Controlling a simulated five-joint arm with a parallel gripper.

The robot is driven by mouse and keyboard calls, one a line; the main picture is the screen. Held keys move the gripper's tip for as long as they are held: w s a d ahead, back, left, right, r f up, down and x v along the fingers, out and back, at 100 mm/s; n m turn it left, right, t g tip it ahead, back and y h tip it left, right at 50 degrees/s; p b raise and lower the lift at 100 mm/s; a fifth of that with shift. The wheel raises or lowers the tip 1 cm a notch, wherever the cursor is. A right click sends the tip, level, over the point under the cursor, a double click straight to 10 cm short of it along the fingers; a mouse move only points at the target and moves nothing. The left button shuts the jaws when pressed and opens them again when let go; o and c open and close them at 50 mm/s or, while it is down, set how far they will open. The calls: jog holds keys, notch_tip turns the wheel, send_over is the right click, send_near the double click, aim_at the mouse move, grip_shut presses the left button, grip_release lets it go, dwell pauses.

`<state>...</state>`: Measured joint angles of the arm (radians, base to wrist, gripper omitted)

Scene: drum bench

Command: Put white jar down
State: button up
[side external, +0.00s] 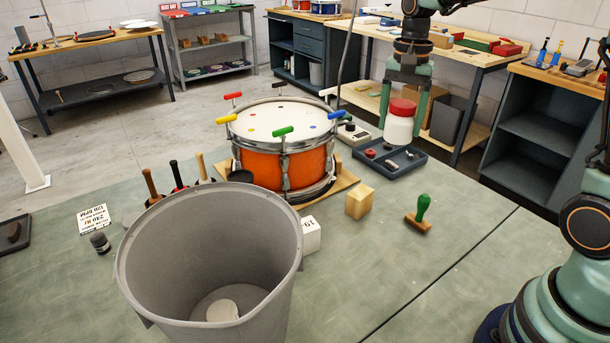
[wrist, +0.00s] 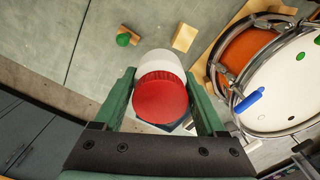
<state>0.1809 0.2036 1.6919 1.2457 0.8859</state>
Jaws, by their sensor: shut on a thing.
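The white jar (side external: 398,129) with a red lid hangs upright in my gripper (side external: 408,88) in the side view. In the wrist view its red lid (wrist: 160,99) faces the camera, with the white body (wrist: 160,62) beyond it. The green fingers of my gripper (wrist: 162,80) stand on both sides of the jar, shut on it. The jar appears above or just behind the dark tray (side external: 420,167); the gap under it is hard to judge.
An orange drum (side external: 265,165) on a wooden board stands left of the jar. A wooden block (side external: 359,200) and a green-handled stamp (side external: 420,214) lie in front of the tray. A grey bin (side external: 140,260) is front left. The green bench is clear around the stamp.

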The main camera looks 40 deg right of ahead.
jog(key=s+a+n, duration=0.5)
jog(key=a, duration=0.5)
jog(key=s+a+n, duration=0.5)
jog(key=a, duration=0.5)
jog(key=f, duration=2)
jog(key=shift+w+a+f, duration=0.1)
jog(key=shift+a+f, duration=0.1)
jog(key=shift+f, duration=0.1)
jog(key=shift+f, duration=0.15)
jog(key=o, duration=1.5)
notch_tip(320, 180, up, 11)
jog(key=shift+s+d+r+n+t, duration=0.35)
jog(key=shift+d+r+t, duration=0.6)
jog(key=shift+d+r, duration=1.2)
jog(key=shift+s+d+r+n+t, duration=0.35)
jog(key=shift+d+r+t, duration=0.55)
jog(key=shift+d+r, duration=1.2)
jog(key=shift+s+d+r+n+t, duration=0.35)
jog(key=shift+d+r+t, duration=0.6)
jog(key=shift+d+r, duration=1.2)
